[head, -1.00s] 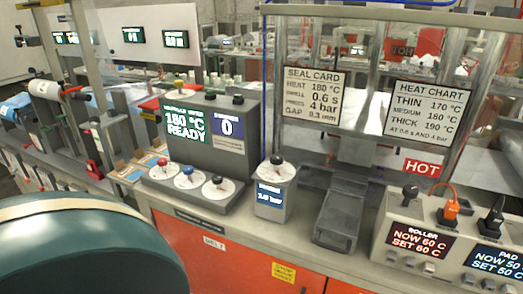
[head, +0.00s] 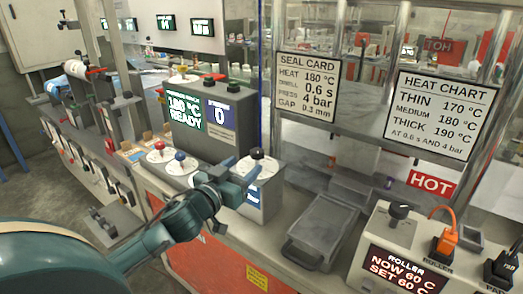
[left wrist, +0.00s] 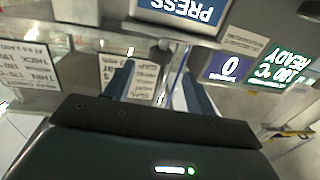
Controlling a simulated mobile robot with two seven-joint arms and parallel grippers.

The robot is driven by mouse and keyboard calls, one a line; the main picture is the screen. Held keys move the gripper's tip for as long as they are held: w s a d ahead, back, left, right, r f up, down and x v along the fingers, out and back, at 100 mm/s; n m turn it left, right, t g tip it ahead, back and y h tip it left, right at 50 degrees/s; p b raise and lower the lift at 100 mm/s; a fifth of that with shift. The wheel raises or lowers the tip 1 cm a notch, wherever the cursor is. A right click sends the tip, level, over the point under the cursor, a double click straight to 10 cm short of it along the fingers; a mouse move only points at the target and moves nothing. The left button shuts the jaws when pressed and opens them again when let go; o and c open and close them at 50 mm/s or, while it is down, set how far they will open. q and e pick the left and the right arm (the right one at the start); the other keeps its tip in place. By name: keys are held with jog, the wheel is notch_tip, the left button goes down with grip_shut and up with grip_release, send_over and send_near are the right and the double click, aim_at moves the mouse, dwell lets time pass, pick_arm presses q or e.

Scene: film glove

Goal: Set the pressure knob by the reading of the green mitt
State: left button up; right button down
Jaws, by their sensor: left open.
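The pressure knob (head: 257,153) is black and sits on a white dial atop a grey box. My left gripper (head: 245,167) is open, its fingers in front of and just left of the knob; contact cannot be told. They cover most of the box's blue display. In the left wrist view the display (left wrist: 178,12) appears upside down and reads PRESS; its value is out of frame. The open left fingers (left wrist: 160,85) also show there. I cannot make out a green mitt in either view. My right gripper is not in view.
The main console's green screen (head: 186,110) reads 180 °C READY, and a blue counter (head: 221,119) reads 0. The seal card (head: 307,87) says 4 bar. Red (head: 159,146) and blue (head: 180,156) knobs stand left of my gripper. A HOT sign (head: 431,184) hangs at right.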

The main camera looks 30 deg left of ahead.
aim_at(261, 151)
pick_arm(q)
jog(key=w, duration=0.4)
jog(key=w+p, duration=0.1)
jog(key=w, duration=0.4)
jog(key=shift+w+a, duration=0.2)
jog(key=shift+w, duration=0.1)
jog(key=shift+c, duration=0.2)
jog(key=c, duration=0.9)
